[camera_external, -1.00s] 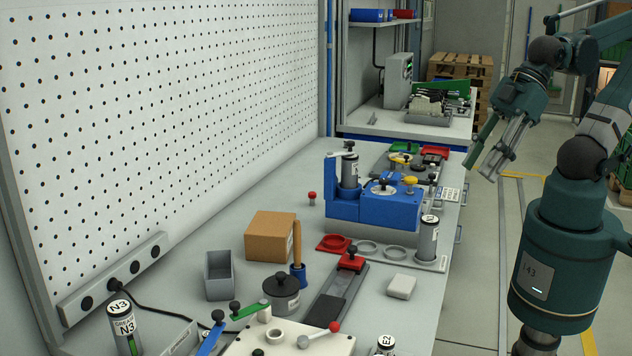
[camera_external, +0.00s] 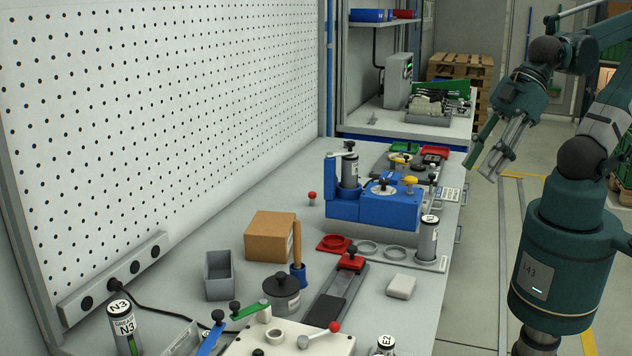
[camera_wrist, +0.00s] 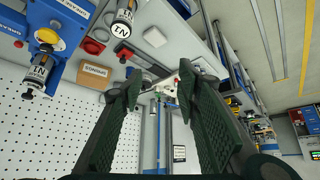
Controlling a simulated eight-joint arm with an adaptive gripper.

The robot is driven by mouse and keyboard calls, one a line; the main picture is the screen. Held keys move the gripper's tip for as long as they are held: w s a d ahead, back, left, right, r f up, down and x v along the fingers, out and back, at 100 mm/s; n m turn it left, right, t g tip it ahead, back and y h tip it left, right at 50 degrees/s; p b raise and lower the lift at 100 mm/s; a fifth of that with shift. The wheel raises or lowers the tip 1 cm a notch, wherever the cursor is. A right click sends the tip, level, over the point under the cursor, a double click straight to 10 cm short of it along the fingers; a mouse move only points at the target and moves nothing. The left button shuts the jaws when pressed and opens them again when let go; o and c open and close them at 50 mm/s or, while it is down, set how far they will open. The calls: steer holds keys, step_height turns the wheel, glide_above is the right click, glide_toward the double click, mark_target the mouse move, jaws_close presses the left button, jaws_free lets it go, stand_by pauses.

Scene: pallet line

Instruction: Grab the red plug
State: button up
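The red plug (camera_external: 312,197) is a small piece with a red cap on a pale stem. It stands upright on the grey bench, left of the blue fixture (camera_external: 376,209), in the external view. My gripper (camera_external: 484,168) is up at the right of the bench, well apart from the plug. In the wrist view my gripper (camera_wrist: 160,80) has its two green pads spread with nothing held between them.
The pegboard wall (camera_external: 170,110) bounds the bench on the left. Bare bench lies around the plug.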

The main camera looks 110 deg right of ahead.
steer(key=shift+r, duration=0.1)
stand_by(0.5)
steer(key=w+d+r+m+g+h+p, duration=0.15)
steer(key=w+d+r+m, duration=0.25)
steer(key=w+d+r, duration=0.7)
steer(key=m+g+y+p, duration=0.2)
steer(key=m+g, duration=0.4)
steer(key=m, duration=0.3)
glide_above(311, 192)
steer(key=shift+h, duration=0.25)
step_height(311, 192, down, 29)
steer(key=shift+d+f, duration=0.1)
steer(key=shift+s+f, duration=0.1)
steer(key=shift+f, duration=0.25)
